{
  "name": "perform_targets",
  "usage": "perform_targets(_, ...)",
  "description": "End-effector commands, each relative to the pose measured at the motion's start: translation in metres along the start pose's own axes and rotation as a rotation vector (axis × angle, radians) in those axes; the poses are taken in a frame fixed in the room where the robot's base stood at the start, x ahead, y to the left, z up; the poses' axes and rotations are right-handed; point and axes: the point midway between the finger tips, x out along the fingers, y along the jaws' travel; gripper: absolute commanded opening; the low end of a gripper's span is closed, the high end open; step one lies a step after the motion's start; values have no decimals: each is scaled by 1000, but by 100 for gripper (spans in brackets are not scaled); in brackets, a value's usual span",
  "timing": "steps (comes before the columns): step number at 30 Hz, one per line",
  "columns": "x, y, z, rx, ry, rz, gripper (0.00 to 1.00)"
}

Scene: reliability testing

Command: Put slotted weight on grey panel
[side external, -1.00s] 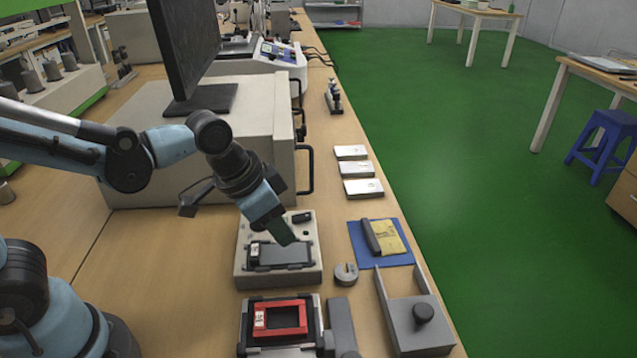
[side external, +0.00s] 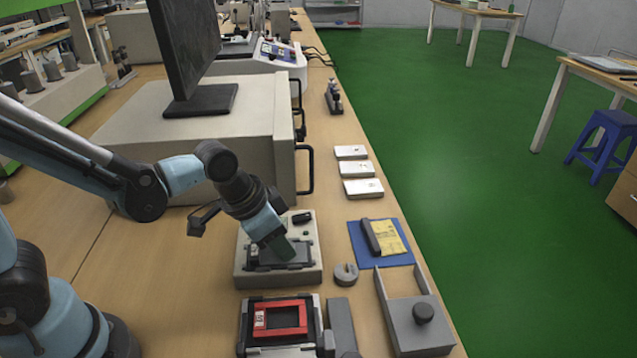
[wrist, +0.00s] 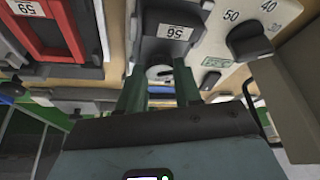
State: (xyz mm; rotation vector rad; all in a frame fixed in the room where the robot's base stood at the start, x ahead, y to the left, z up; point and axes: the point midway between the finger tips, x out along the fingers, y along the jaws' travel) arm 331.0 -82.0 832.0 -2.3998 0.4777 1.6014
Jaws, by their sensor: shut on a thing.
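The slotted weight (side external: 346,274) is a small round grey disc with a slot. It lies flat on the bench, right of the light tester box, and a disc (wrist: 158,72) shows between my fingers in the wrist view. The grey panel (side external: 255,262) is a dark grey piece on top of the tester box. It carries a white label reading 56 in the wrist view (wrist: 150,48). My gripper (side external: 283,255) is down at the panel, its green-grey fingers at the panel's edge. It is shut on the panel as far as I can tell; the fingertips are partly hidden.
A red frame (side external: 304,322) sits on a fixture in front of the box. A grey block with a knob (side external: 423,313) stands at the right edge. A blue mat (side external: 360,256) holds a yellow note and a dark bar.

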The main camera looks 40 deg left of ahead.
Motion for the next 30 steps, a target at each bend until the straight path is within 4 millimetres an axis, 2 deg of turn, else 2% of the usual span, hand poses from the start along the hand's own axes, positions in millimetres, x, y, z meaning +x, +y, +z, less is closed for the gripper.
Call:
perform_targets(3, 3, 0, 1, 0, 0, 0, 2)
perform_targets(4, 3, 0, 1, 0, 0, 0, 39)
perform_targets(8, 2, 0, 1, 0, 0, 2, 58)
perform_targets(20, -2, 2, 0, 0, 0, 5, 60)
perform_targets(30, -34, 1, 0, 0, 0, 2, 60)
